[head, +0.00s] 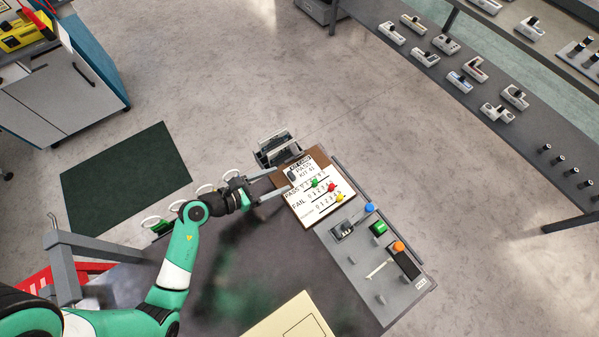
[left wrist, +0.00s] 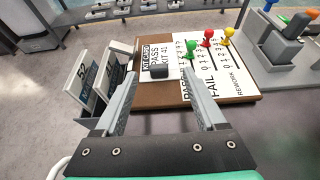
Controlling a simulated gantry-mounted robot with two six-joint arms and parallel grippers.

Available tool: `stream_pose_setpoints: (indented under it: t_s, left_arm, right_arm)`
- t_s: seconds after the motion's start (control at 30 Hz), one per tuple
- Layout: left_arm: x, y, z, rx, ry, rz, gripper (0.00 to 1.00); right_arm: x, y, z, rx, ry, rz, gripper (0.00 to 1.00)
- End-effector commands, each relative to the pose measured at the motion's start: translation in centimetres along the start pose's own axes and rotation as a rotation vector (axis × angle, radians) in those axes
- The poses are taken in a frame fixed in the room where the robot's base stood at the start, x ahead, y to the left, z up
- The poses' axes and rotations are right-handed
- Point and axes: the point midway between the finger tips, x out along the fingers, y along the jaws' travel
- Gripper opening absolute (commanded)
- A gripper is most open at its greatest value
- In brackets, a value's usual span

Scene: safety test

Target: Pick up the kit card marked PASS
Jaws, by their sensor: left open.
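The kit card marked PASS (head: 305,172) lies on a brown board (head: 321,158) at the table's far edge. In the left wrist view the card (left wrist: 155,56) reads KIT CARD, PASS, KIT 41, and a small dark block (left wrist: 159,72) sits at its near edge. My left gripper (head: 282,181) reaches in from the left. In the left wrist view the left gripper (left wrist: 158,80) is open, its fingers apart with nothing between them, pointing at the card. I cannot tell whether the fingertips touch the board. My right gripper does not show.
A holder with upright cards (left wrist: 82,84) stands just left of the board. A white PASS/FAIL/REWORK score sheet (head: 325,206) with green, red and yellow pegs lies beside the card. A grey fixture panel (head: 352,262) is to the right. A cream box (head: 292,318) sits at the near edge.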

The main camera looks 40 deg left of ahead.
Motion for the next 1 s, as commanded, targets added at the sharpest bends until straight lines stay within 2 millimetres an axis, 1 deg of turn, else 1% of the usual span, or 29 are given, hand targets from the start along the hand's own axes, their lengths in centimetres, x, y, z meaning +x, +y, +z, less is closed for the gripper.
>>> stream_pose_setpoints:
  t_s: [0.07, 0.1, 0.23, 0.3, 0.37, 0.43, 0.63, 0.77, 0.8, 0.87, 0.9, 0.97, 1.0]
  left_arm:
    - [0.2, 0.0, -0.1, 0.001, 0.000, 0.000, 0.72]
    - [0.7, 0.1, -0.3, 0.002, -0.001, -0.001, 0.72]
    - [3.0, 0.2, -1.0, 0.003, -0.002, -0.003, 0.72]
    - [4.1, 0.2, -0.9, 0.003, -0.002, -0.002, 0.72]
    - [4.8, 0.2, -0.7, 0.002, -0.002, -0.001, 0.72]
    - [5.2, 0.2, -0.6, 0.001, -0.001, 0.001, 0.72]
    - [5.1, 0.3, -0.5, -0.001, 0.000, 0.002, 0.72]
    - [5.1, 0.3, -0.5, -0.001, 0.000, 0.002, 0.49]
    - [5.1, 0.3, -0.5, -0.001, 0.000, 0.002, 0.42]
    - [5.1, 0.3, -0.5, -0.001, 0.000, 0.002, 0.31]
    - [5.1, 0.3, -0.5, -0.001, 0.000, 0.002, 0.24]
    - [5.1, 0.3, -0.5, -0.001, 0.000, 0.002, 0.13]
    - [5.1, 0.3, -0.5, -0.001, 0.000, 0.002, 0.06]
  right_arm:
    - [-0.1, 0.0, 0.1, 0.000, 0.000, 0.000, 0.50]
    - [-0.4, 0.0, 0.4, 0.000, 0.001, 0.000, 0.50]
    - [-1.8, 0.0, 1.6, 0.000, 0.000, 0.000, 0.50]
    - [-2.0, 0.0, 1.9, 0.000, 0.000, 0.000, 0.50]
    - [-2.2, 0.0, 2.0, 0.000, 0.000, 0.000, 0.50]
    - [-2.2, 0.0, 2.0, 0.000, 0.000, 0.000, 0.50]
    - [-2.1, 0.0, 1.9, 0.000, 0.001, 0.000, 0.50]
    - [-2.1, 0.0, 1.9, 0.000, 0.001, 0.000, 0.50]
    - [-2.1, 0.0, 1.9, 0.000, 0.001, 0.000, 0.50]
    - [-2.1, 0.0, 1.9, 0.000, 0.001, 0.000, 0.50]
    - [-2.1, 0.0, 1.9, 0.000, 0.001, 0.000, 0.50]
    - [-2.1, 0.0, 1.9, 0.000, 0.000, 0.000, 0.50]
    - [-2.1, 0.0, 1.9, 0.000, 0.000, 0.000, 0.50]
